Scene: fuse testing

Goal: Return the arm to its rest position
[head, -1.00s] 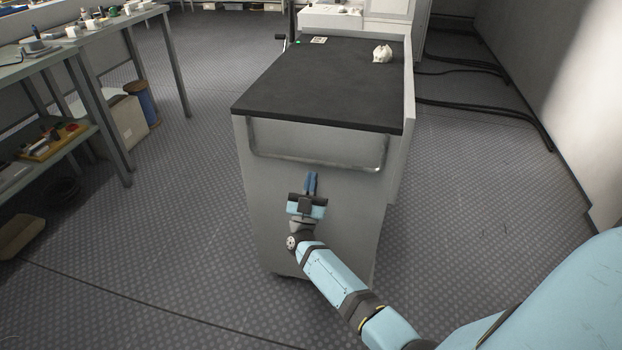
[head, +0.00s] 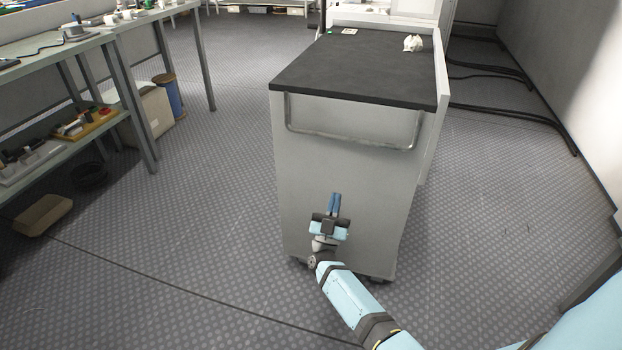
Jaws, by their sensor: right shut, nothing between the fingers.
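My right arm (head: 350,299) reaches in from the bottom right of the head view. Its right gripper (head: 334,199) points away from me, with the blue fingers together and nothing between them. It shows in front of the grey side of a cart (head: 350,165), below the cart's metal handle (head: 355,142). I cannot tell how far the fingers are from the cart. My left gripper is not in view.
The cart has a dark top (head: 355,70) with a small white object (head: 413,43) at its far right. A workbench (head: 50,47) with a lower shelf stands at left. Black cables (head: 510,113) run along the right wall. Floor between bench and cart is clear.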

